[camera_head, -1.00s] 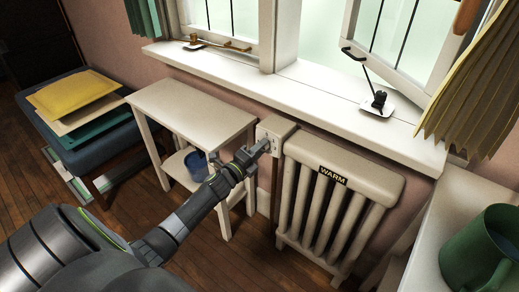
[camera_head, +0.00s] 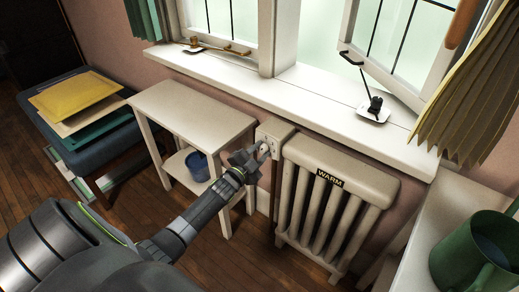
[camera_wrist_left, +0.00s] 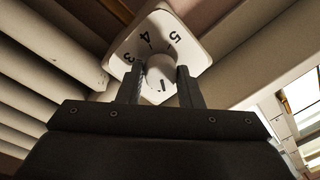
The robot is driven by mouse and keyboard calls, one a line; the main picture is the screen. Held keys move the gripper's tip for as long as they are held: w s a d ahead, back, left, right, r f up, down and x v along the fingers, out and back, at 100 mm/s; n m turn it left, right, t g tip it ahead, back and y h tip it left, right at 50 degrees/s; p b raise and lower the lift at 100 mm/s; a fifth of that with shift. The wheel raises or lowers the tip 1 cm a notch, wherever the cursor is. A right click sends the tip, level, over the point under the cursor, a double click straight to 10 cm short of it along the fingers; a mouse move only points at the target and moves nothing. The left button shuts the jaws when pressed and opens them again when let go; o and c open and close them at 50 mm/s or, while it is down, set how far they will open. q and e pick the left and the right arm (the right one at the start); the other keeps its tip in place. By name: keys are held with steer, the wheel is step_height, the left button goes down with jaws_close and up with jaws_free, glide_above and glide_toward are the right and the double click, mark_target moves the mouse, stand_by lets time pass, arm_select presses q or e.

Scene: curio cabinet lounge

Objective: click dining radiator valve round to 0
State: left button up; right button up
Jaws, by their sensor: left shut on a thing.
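The radiator valve is a white box with a numbered dial plate (camera_head: 274,134) at the left end of the cream radiator (camera_head: 330,190), which bears a dark WARM label. In the left wrist view the dial plate (camera_wrist_left: 187,27) shows the numbers 3, 4 and 5 around a round pale knob (camera_wrist_left: 160,74) with a dark mark on it. My left gripper (camera_head: 258,151) reaches the valve from the left, and in the wrist view its two fingers stand on either side of the knob, shut on it. The other dial numbers are hidden behind the gripper. My right gripper is not in view.
A white side table (camera_head: 193,106) with a blue cup (camera_head: 197,166) on its lower shelf stands left of the valve. The window sill (camera_head: 290,94) runs above the radiator. A green mug (camera_head: 470,256) stands on a white surface at the right. A stool holds coloured envelopes (camera_head: 75,96).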

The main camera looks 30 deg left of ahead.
arm_select(q)
steer(key=shift+r+n, duration=0.15)
steer(key=shift+n, duration=0.35)
steer(key=shift+n+p, duration=0.4)
steer(key=shift+n, duration=0.1)
steer(key=n+p, duration=0.1)
steer(key=n, duration=0.3)
steer(key=shift+p, duration=0.4)
steer(key=shift+n, duration=0.3)
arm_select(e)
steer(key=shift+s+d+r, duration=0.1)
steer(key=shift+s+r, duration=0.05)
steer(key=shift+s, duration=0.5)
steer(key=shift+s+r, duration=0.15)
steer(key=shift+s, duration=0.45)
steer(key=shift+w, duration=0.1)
arm_select(q)
steer(key=o, duration=1)
steer(key=shift+c, duration=0.2)
